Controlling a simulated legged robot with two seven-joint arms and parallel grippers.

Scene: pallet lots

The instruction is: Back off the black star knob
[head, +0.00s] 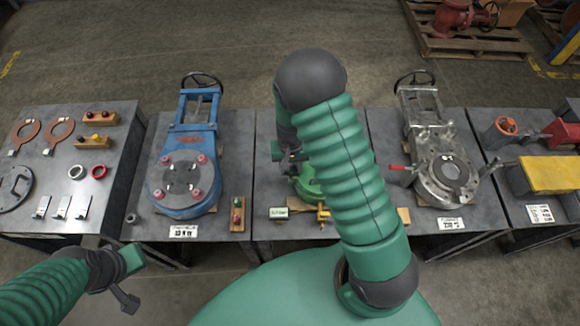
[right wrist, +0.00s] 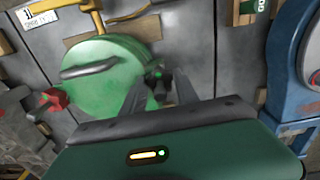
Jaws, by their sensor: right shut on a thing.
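The black star knob (right wrist: 153,74) shows in the right wrist view at the edge of a round green valve body (right wrist: 105,62), between the two grey fingers of my right gripper (right wrist: 158,88). The right gripper is shut on the knob, and the fingers hide part of it. In the head view the green body (head: 308,184) is on the middle table, mostly hidden behind my right arm; the knob cannot be made out there. My left gripper (head: 126,284) hangs in front of the tables at lower left, away from the valve; its jaws are unclear.
A blue valve (head: 190,140) stands on the table to the left, a grey metal valve (head: 436,150) on the one to the right. A wooden block with buttons (head: 237,214) lies near the blue valve. A red-tipped lever (right wrist: 52,100) sticks out beside the green body.

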